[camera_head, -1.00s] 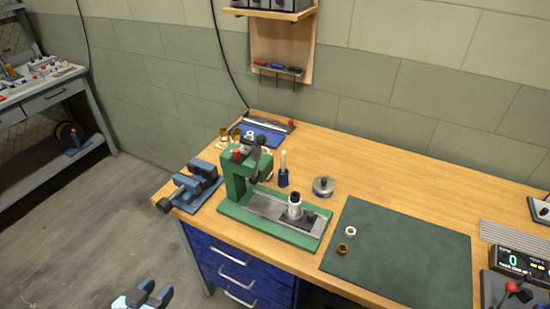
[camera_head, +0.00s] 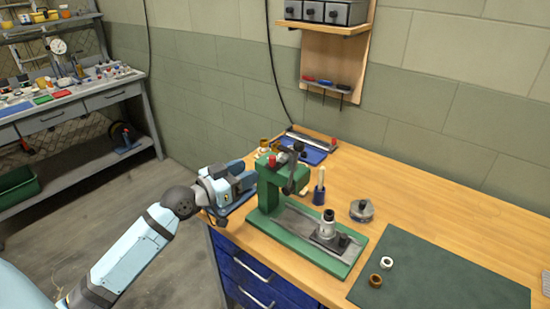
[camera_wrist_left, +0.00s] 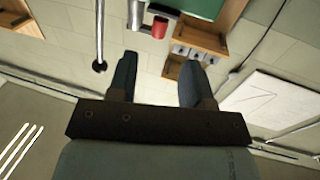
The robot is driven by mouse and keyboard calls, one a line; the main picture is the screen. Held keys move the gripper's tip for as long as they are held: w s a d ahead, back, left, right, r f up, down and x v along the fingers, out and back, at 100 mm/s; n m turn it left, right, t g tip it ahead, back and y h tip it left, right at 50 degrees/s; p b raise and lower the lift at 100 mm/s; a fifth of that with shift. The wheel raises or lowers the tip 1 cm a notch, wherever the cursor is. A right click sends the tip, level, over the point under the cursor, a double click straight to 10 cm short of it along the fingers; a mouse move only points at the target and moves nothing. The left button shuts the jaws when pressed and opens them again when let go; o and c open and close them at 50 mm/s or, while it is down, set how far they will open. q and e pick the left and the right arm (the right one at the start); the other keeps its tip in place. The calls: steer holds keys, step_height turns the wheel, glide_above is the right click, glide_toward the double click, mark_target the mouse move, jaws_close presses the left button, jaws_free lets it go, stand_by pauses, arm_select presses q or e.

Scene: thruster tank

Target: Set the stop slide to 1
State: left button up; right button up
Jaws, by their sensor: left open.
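A green press (camera_head: 268,190) stands at the left end of the bench, with a red knob (camera_head: 272,161) on its head. A grey rail (camera_head: 292,223) on its base carries a dark block and a silver-and-black cylinder (camera_head: 327,224). I cannot tell for sure which part is the stop slide, and no scale marks are readable. In the left wrist view the gripper (camera_wrist_left: 157,85) is open and empty. A red cylinder (camera_wrist_left: 160,27) and green part show beyond its fingers. My right gripper is out of view.
A blue holder (camera_head: 319,196) and a round metal part (camera_head: 361,210) stand right of the press. A green mat (camera_head: 440,275) has two rings beside its left edge area. A rail with a blue tray (camera_head: 312,156) lies at the back. A wall shelf (camera_head: 325,27) hangs above.

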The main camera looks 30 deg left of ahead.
mark_target(273, 164)
arm_select(q)
steer(key=p+x, duration=0.1)
steer(key=x, duration=0.8)
